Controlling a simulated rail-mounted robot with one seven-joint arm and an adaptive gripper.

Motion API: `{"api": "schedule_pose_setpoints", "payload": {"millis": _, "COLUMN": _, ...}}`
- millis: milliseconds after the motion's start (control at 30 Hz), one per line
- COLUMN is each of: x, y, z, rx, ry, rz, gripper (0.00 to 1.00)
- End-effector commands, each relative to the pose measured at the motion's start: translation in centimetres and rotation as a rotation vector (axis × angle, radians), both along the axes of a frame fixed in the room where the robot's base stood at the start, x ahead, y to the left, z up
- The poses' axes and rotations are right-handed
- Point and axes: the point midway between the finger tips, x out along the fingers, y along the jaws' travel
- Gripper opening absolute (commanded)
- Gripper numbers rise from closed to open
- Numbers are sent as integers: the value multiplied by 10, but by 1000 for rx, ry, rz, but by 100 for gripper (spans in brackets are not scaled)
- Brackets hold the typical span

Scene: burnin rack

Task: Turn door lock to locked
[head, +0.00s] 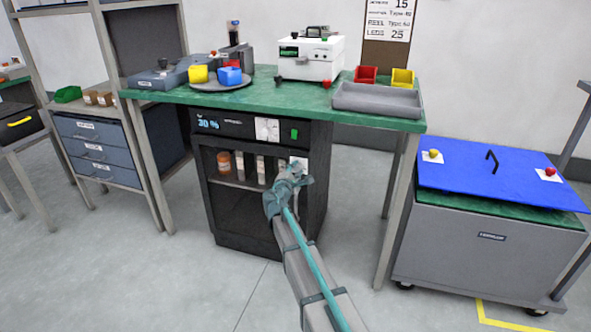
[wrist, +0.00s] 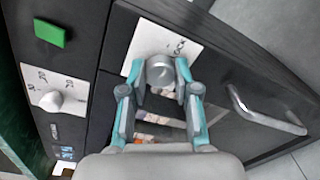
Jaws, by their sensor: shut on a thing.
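The door lock is a grey round knob (wrist: 160,73) on a white plate (wrist: 146,40) with small dark marks, at the door's edge in the wrist view. My gripper (wrist: 158,80) is shut on this knob, one teal-edged finger on each side. I cannot read which mark the knob points to. In the head view my gripper (head: 288,180) is at the upper right of the dark cabinet (head: 222,222), under the green bench, and it hides the knob. The cabinet door appears closed.
A second knob (wrist: 51,101) and a green button (wrist: 49,33) are on the cabinet's panel. A metal door handle (wrist: 262,115) is to the right of the lock in the wrist view. Bottles stand behind the door window. A blue-topped cart (head: 490,240) stands at the right.

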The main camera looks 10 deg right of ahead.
Motion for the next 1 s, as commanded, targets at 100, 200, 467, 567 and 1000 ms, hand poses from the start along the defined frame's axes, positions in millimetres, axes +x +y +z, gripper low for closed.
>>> {"api": "schedule_pose_setpoints", "payload": {"millis": 100, "x": 0, "y": 0, "z": 0, "rx": -6, "ry": 4, "rz": -1, "gripper": 0}}
{"api": "schedule_pose_setpoints", "payload": {"millis": 200, "x": 0, "y": 0, "z": -1, "rx": -7, "ry": 4, "rz": -1, "gripper": 0}}
{"api": "schedule_pose_setpoints", "payload": {"millis": 467, "x": 0, "y": 0, "z": 0, "rx": -6, "ry": 4, "rz": -1, "gripper": 42}}
{"api": "schedule_pose_setpoints", "payload": {"millis": 567, "x": 0, "y": 0, "z": 0, "rx": -6, "ry": 2, "rz": -1, "gripper": 55}}
{"api": "schedule_pose_setpoints", "payload": {"millis": 1000, "x": -10, "y": 4, "z": 1, "rx": -6, "ry": 2, "rz": -1, "gripper": 55}}
